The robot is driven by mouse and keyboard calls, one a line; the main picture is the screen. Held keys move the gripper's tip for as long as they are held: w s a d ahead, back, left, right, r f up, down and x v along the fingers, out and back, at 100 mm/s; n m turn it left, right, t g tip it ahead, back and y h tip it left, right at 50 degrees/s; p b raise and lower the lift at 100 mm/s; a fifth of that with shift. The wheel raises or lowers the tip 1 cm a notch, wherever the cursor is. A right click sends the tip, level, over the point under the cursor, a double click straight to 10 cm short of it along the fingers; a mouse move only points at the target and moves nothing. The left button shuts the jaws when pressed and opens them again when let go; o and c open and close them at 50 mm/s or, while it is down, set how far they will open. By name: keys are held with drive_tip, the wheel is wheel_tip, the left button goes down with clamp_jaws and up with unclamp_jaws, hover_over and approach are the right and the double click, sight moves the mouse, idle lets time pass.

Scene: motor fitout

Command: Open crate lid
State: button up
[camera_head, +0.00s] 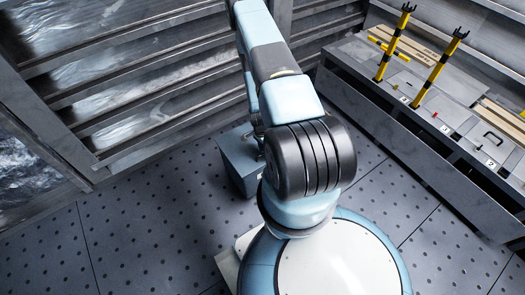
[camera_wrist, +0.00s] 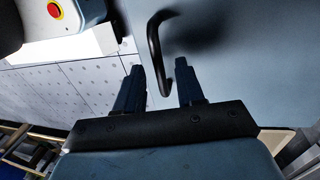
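The blue-grey crate (camera_head: 236,162) stands on the floor behind my arm, which hides its right side. In the wrist view a flat blue-grey crate surface (camera_wrist: 250,70) fills the right side. A black bent-bar handle (camera_wrist: 154,48) sticks out from it. My gripper (camera_wrist: 158,88) has its two dark fingers apart, and the handle's free end hangs between them. I see a gap on both sides, so it looks ungripped. In the head view my arm hides the gripper's fingers and the handle.
A grey bench (camera_head: 358,88) along the right wall bears two yellow-black posts (camera_head: 394,42) and numbered spots. Slatted metal walls (camera_head: 150,75) close off the back and left. The dotted floor (camera_head: 130,225) is clear at the left and front right.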

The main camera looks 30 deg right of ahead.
clamp_jaws()
idle(0.5)
